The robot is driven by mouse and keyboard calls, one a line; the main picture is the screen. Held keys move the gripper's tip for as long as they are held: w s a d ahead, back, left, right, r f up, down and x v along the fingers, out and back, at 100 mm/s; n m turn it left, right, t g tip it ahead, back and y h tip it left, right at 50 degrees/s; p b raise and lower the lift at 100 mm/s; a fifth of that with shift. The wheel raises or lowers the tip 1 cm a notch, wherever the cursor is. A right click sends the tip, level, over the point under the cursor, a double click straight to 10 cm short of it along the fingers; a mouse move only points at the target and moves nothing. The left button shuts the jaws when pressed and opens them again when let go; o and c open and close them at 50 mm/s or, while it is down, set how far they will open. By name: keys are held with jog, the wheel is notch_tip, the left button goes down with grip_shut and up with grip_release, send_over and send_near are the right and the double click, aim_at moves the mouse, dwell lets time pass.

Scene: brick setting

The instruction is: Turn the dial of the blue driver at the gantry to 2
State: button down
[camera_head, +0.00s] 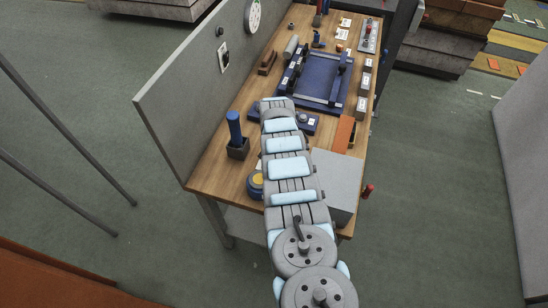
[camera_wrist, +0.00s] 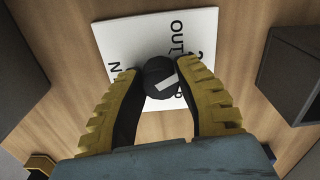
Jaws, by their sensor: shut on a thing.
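In the wrist view, my gripper (camera_wrist: 158,70) has its ridged yellow fingers closed on both sides of a small round black dial (camera_wrist: 158,84). The dial has one white mark on its face. Below it is a white card (camera_wrist: 118,38) with black letters, partly covered; "OUT" and an "N" can be read. A "2" is cut off at the card's edge. I cannot tell the dial's setting. In the head view, my arm hides my gripper and the dial. The blue gantry frame (camera_head: 318,99) stands on the wooden bench (camera_head: 208,166) just beyond the arm's end.
In the wrist view, dark blocks stand left (camera_wrist: 18,55) and right (camera_wrist: 292,72) of the card. In the head view, a blue cylinder (camera_head: 234,127) stands in a dark holder left of my arm. A grey panel (camera_head: 195,85) borders the bench's left side. Grey blocks (camera_head: 363,106) line the right edge.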

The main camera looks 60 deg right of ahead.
jog(key=shift+m, duration=0.3)
jog(key=shift+f, duration=0.1)
jog(key=c, duration=0.7)
grip_release()
jog(key=shift+a, duration=0.15)
jog(key=shift+o, duration=0.2)
jog(key=shift+r, duration=0.85)
notch_tip(320, 180, up, 10)
jog(key=shift+r, duration=0.2)
